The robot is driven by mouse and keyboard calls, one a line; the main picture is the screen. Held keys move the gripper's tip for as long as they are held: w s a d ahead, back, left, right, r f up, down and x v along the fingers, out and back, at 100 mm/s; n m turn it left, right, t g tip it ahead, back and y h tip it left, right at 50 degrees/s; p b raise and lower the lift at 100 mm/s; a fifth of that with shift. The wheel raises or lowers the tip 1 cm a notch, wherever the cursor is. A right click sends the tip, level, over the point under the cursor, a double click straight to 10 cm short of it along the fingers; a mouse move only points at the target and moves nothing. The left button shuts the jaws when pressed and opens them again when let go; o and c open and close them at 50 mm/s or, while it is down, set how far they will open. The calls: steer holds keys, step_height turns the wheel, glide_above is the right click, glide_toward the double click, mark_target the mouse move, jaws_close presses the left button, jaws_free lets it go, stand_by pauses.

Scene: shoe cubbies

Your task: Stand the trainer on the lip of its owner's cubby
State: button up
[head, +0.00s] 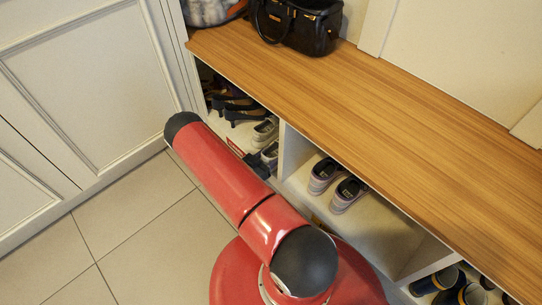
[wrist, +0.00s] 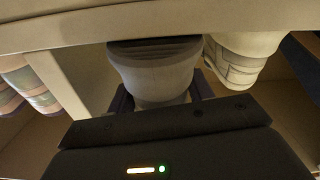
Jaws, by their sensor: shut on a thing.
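A greyish-white trainer (wrist: 155,75) is between the two dark fingers of my gripper (wrist: 161,94) in the wrist view. My gripper is shut on it. In the head view the held trainer (head: 270,152) is at the front of the left cubby, close to the divider, with my gripper (head: 257,164) in front of it, partly hidden by my arm. A second pale trainer (head: 265,130) stands beside it in the same cubby; it also shows in the wrist view (wrist: 240,62). I cannot tell whether the held trainer touches the cubby floor or lip.
A white divider (head: 294,150) separates this cubby from the middle one, which holds two striped shoes (head: 335,183) and bare floor. Dark heeled shoes (head: 240,108) stand farther left. A red label (head: 236,147) is on the lip. The wooden bench top (head: 380,110) overhangs the cubbies.

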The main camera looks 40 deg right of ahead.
steer(key=shift+f, duration=0.1)
steer(key=o, duration=1.2)
steer(key=shift+o, duration=0.2)
